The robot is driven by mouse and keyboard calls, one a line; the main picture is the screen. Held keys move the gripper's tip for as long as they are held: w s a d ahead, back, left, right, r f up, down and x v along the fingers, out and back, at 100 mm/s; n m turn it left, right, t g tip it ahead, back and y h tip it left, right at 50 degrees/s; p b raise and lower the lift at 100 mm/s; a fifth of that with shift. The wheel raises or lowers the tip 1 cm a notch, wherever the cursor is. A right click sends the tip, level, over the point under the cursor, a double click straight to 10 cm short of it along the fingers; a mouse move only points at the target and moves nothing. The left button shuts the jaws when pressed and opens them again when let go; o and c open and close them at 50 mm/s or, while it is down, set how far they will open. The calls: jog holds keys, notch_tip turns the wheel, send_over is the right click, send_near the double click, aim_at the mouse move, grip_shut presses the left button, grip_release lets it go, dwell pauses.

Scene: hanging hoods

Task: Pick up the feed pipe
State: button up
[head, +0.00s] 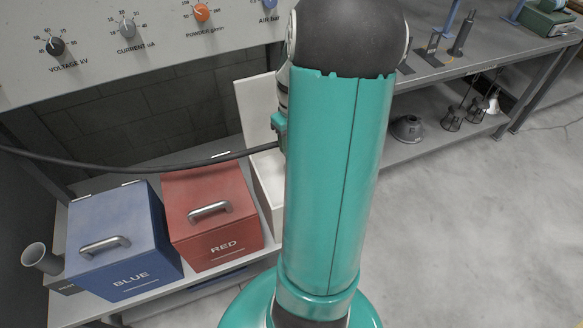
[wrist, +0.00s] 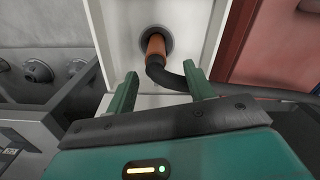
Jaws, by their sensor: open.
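In the wrist view a black pipe with an orange end section (wrist: 155,46) looks like the feed pipe. The orange end meets a dark round port in a white surface, and the black part bends away to the right. My gripper (wrist: 160,69) is open, its two green fingers on either side of the pipe, which lies between and just beyond the tips. I cannot tell whether they touch. In the head view a black hose (head: 120,163) runs from the left edge to behind my arm, which hides its end and my gripper.
A blue lidded box (head: 122,240) and a red lidded box (head: 212,215) stand on a low shelf. A white open box (head: 268,180) stands beside the red one, partly behind my arm. A knobbed panel (head: 120,40) hangs above. Floor is clear at right, before a bench (head: 470,62).

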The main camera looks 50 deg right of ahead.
notch_tip(320, 180, down, 4)
jog(key=shift+s, duration=0.15)
jog(key=shift+s+f, duration=0.15)
jog(key=shift+f, duration=0.35)
jog(key=f, duration=0.4)
jog(key=shift+d+f, duration=0.25)
grip_shut()
